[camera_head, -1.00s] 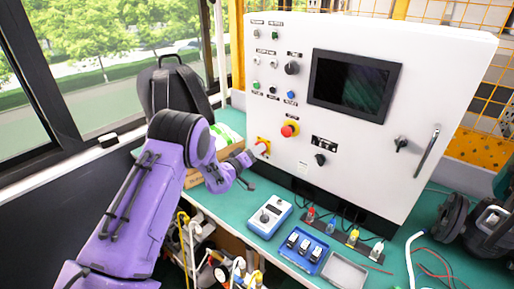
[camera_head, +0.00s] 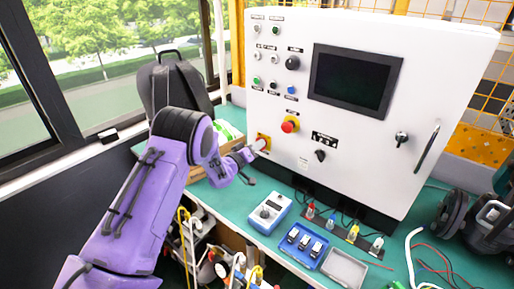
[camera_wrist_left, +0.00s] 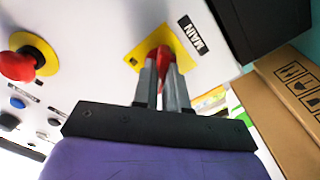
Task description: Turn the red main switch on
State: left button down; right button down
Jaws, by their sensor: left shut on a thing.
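The red main switch (camera_wrist_left: 164,55) sits on a yellow plate (camera_wrist_left: 181,45) beside a "MAIN" label on the white control cabinet. My left gripper (camera_wrist_left: 165,72) is shut on the red switch handle, with one finger on each side of it; the fingers hide part of the handle. In the head view my left gripper (camera_head: 258,147) reaches the yellow plate (camera_head: 264,139) at the cabinet's lower left. My right gripper is not in view.
A red emergency stop button (camera_head: 289,125) on yellow is right of the switch. A cardboard box (camera_wrist_left: 285,115) stands close by. A blue-and-white meter (camera_head: 270,212), a blue tray (camera_head: 303,246) and a grey tray (camera_head: 345,270) lie on the green bench.

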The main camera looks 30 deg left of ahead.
pick_arm(q)
jog(key=shift+d+f+m+b, duration=0.1)
jog(key=shift+m+b, duration=3.1)
jog(key=shift+m, duration=1.05)
jog(key=shift+d+m+b, duration=0.1)
jog(key=shift+m+b, duration=3.05)
jog(key=shift+m, duration=1.1)
jog(key=c, duration=1.2)
grip_release()
jog(key=shift+o, duration=0.2)
jog(key=s+b, duration=0.2)
jog(key=s, duration=0.8)
jog(key=shift+s+a, duration=0.3)
jog(key=shift+a, duration=0.1)
